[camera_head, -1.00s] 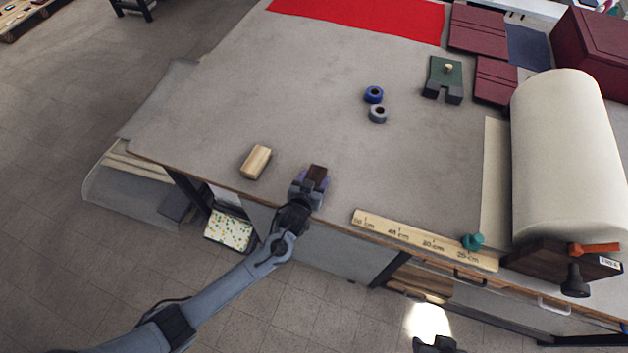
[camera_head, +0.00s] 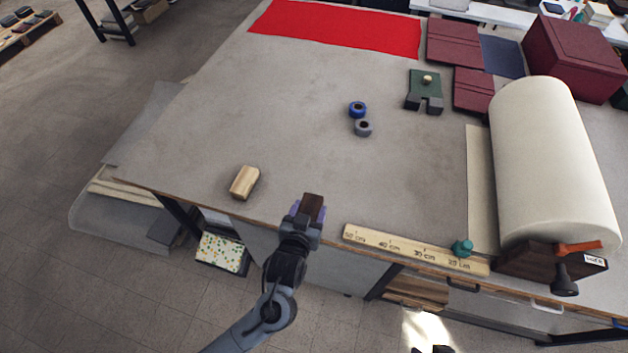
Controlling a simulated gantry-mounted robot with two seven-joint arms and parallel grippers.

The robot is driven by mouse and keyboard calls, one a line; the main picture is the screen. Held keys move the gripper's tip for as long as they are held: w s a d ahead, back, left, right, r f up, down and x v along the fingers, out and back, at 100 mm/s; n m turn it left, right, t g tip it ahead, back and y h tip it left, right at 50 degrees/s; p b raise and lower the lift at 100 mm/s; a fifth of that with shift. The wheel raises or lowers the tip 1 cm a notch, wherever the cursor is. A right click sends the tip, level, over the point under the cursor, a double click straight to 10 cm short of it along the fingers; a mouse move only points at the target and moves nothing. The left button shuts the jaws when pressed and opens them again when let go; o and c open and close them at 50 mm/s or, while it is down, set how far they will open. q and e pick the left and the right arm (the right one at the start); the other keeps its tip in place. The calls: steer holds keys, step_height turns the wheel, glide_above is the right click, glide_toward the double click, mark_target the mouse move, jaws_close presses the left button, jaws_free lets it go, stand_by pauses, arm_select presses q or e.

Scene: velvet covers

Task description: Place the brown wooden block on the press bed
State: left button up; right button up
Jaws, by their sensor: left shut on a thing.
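The brown wooden block (camera_head: 313,203) is dark brown and held in my left gripper (camera_head: 308,214) near the front edge of the worktable. The jaws are shut on it and cover its lower part. I cannot tell its height above the table. A small green fixture (camera_head: 424,80) with two dark feet and a pale knob stands at the back right of the table. I cannot tell for sure whether it is the press bed. A dark piece at the bottom edge (camera_head: 432,349) may be my right gripper; its jaws are not readable.
A pale wooden block (camera_head: 244,182) lies left of my left gripper. Blue (camera_head: 357,109) and grey (camera_head: 363,128) rings sit mid-table. A wooden ruler (camera_head: 410,248), teal knob (camera_head: 462,248) and large cream roll (camera_head: 550,160) occupy the right. Dark red covers (camera_head: 454,42) lie behind.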

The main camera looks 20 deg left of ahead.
arm_select(q)
steer(key=shift+s+d+r, duration=0.2)
steer(key=shift+s, duration=0.2)
steer(key=shift+s+f, duration=0.1)
steer(key=shift+s, duration=0.2)
steer(key=shift+s+a+n+y, duration=0.15)
steer(key=shift+s+a+y, duration=0.05)
steer(key=shift+a, duration=0.45)
steer(key=shift+s+a+n+y, duration=0.15)
steer(key=shift+s+a+y, duration=0.05)
steer(key=shift+a, duration=0.4)
steer(key=s+a+r+m+h+p, duration=0.1)
steer(key=s+a+r+p, duration=0.15)
steer(key=r+p, duration=0.7)
steer(key=s+a+r+p, duration=0.2)
steer(key=a+r+p, duration=0.2)
steer(key=r+p, duration=0.55)
steer(key=w+d+f+b, duration=0.1)
steer(key=d+f+b, duration=0.2)
steer(key=f+b, duration=0.2)
steer(key=w+d+f+b, duration=0.2)
steer(key=f+b, duration=0.4)
steer(key=f, duration=0.1)
steer(key=w+d+f+b, duration=0.2)
steer(key=d+f+b, duration=0.1)
steer(key=f+b, duration=0.3)
steer(key=shift+d, duration=0.3)
steer(key=shift+w+d+f+b, duration=0.25)
steer(key=shift+d+b, duration=0.15)
steer(key=shift+b, duration=0.6)
